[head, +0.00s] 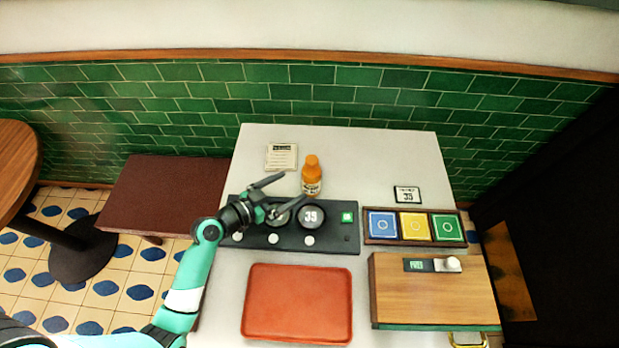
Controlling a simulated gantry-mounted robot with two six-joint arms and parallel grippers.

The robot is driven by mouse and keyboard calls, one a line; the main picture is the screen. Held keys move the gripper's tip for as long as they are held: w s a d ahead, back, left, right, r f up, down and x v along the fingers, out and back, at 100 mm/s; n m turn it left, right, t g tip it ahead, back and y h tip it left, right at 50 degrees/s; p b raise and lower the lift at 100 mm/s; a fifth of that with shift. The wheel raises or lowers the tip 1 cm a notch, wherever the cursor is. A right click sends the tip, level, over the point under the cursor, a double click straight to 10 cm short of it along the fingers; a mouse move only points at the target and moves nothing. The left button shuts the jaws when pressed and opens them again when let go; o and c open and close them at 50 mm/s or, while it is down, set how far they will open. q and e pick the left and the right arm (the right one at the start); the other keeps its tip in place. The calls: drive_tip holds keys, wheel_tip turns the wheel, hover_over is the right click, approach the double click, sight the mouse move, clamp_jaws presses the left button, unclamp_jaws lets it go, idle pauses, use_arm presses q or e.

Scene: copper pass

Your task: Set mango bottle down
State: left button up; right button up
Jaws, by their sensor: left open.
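The orange mango bottle (312,177), with an orange cap and a dark label, stands upright on the white table (395,150) behind the black panel. My left gripper (284,191) comes in from the left over the panel's left part. Its two fingers are spread apart, with nothing seen between them. The fingertips are just left of the bottle; whether one touches it I cannot tell. The right gripper is not in view.
The black panel (345,240) has round dials, one reading 35. An orange-red tray (298,303) lies in front. A rack with blue, yellow and green cards (412,226) and a wooden box (430,295) are at right. A small card (281,157) lies behind.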

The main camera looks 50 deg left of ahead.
sight(303, 179)
use_arm(q)
drive_tip(key=x, duration=0.4)
drive_tip(key=shift+w+r, duration=0.1)
drive_tip(key=x, duration=0.1)
drive_tip(key=b+x, duration=0.1)
drive_tip(key=x, duration=0.3)
drive_tip(key=shift+w+r+b, duration=0.15)
drive_tip(key=shift+r+b, duration=0.15)
drive_tip(key=shift+b, duration=0.05)
clamp_jaws()
